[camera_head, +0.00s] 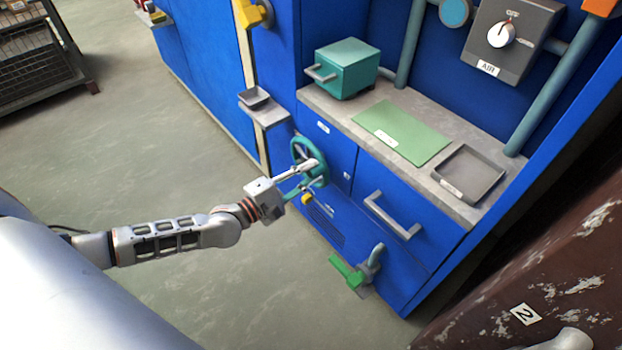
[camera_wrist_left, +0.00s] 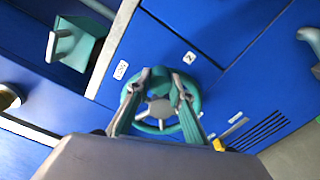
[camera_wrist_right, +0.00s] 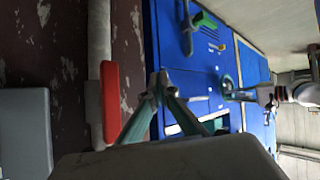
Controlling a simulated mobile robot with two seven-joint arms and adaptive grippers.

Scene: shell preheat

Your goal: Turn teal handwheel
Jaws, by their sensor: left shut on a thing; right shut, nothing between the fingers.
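The teal handwheel (camera_head: 295,149) is mounted on the front of the blue cabinet, below the grey counter. My left gripper (camera_head: 314,164) reaches it from the left and is shut on its rim. In the left wrist view, the wheel (camera_wrist_left: 160,128) faces the camera with its grey hub and spokes showing. The two fingertips of my left gripper (camera_wrist_left: 162,77) lie at the rim, and part of the wheel is hidden behind the fingers. In the right wrist view, my right gripper (camera_wrist_right: 158,80) is shut and empty, far from the wheel.
A green valve lever (camera_head: 347,272) sits low on the cabinet front. A drawer handle (camera_head: 392,217) juts out right of the wheel. A teal box (camera_head: 347,68), a green mat (camera_head: 402,132) and a grey tray (camera_head: 467,172) are on the counter. A rusty brown surface (camera_head: 530,270) stands at right.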

